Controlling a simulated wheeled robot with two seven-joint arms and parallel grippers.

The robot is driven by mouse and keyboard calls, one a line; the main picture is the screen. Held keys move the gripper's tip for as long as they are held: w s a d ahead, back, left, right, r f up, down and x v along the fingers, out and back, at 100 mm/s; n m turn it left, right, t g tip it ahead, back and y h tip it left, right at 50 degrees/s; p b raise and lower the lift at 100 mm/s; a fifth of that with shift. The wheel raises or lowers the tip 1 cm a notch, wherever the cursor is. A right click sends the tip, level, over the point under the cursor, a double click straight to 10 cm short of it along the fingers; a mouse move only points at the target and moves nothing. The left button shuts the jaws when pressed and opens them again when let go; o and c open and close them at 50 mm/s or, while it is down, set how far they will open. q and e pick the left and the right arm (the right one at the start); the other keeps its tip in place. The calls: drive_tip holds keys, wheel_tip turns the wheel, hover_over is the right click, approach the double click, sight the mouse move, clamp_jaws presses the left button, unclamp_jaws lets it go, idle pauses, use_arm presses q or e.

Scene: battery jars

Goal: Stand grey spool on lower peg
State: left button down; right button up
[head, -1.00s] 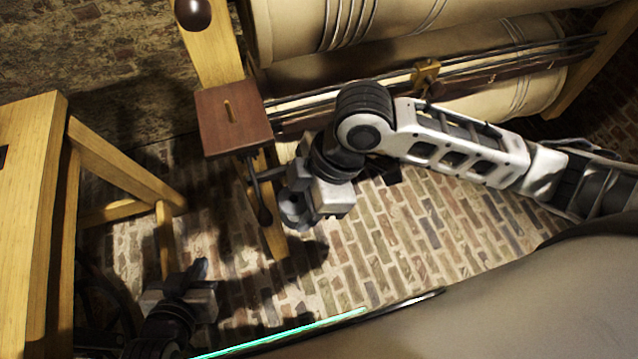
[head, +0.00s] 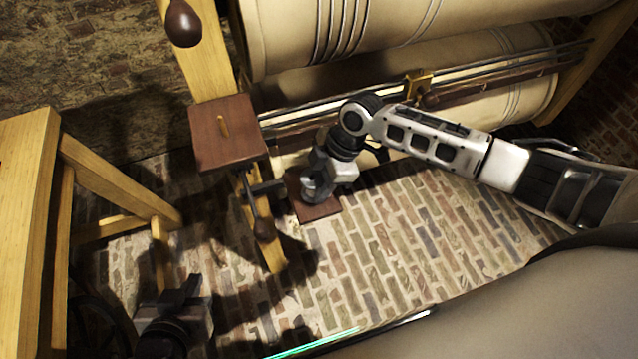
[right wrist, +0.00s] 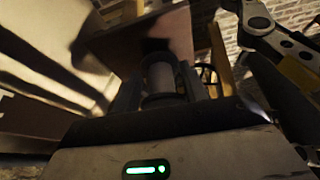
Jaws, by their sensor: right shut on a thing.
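My right gripper (head: 312,192) is shut on the grey spool (right wrist: 161,77), which shows between the two fingers in the right wrist view. In the head view the gripper is over a low brown square board (head: 320,210), and the gripper and wrist hide much of it. The lower peg is not visible, and I cannot tell whether the spool touches it.
Large cream rollers (head: 400,40) and metal rods lie behind. A wooden table (head: 25,200) is at the left. Brick floor (head: 420,220) is open in front.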

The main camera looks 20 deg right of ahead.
drive_tip(key=shift+f, duration=0.8)
drive_tip(key=shift+f, duration=0.25)
drive_tip(key=o, duration=1)
drive_tip(key=shift+c, duration=0.2)
drive_tip(key=shift+r, duration=0.15)
